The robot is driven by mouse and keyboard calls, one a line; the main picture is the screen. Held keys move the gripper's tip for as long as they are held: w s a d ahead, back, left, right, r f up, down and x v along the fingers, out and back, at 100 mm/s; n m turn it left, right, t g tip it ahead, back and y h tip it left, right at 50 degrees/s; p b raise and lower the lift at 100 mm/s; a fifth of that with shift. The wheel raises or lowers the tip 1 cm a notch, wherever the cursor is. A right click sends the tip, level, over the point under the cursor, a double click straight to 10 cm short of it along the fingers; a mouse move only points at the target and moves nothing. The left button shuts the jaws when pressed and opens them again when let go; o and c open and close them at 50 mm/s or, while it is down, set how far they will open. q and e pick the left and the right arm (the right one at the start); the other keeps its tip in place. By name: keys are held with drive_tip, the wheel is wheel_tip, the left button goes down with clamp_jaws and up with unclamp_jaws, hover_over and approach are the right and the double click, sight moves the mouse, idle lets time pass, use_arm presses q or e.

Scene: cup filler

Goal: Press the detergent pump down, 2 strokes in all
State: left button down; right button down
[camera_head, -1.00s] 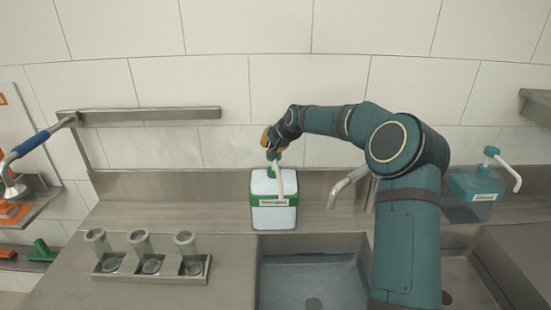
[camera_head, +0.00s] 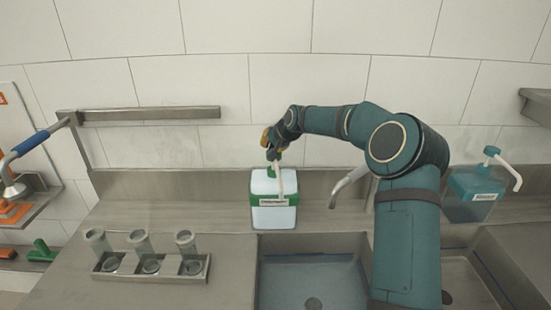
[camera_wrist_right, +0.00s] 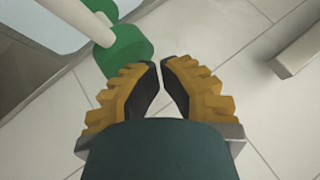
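The detergent bottle (camera_head: 272,213) is a white container with green bands, standing on the steel counter behind the sink's left edge. Its green pump head (camera_head: 273,163) with a long white spout (camera_head: 282,183) also shows in the right wrist view (camera_wrist_right: 124,50). My right gripper (camera_head: 269,143) is directly above the pump head. In the right wrist view its yellow-and-black fingers (camera_wrist_right: 160,70) are nearly together at the tips, with nothing between them. The fingertips overlap the edge of the pump head; I cannot tell whether they touch it. My left gripper is not in view.
A rack (camera_head: 168,271) with several metal cups stands at the front left. A teal pump bottle (camera_head: 474,190) stands at the right. The tap (camera_head: 347,184) and sink (camera_head: 312,280) lie right of the detergent bottle. A wall rail (camera_head: 150,114) is at the back left.

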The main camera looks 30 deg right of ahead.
drive_tip(key=shift+f, duration=0.45)
drive_tip(key=shift+f+b, duration=0.3)
drive_tip(key=shift+b, duration=0.1)
idle(0.3)
drive_tip(key=shift+r+p, duration=0.4)
drive_tip(key=shift+r, duration=0.4)
drive_tip(key=shift+r+p, duration=1.4)
drive_tip(key=shift+r, duration=1.65)
drive_tip(key=shift+f, duration=0.1)
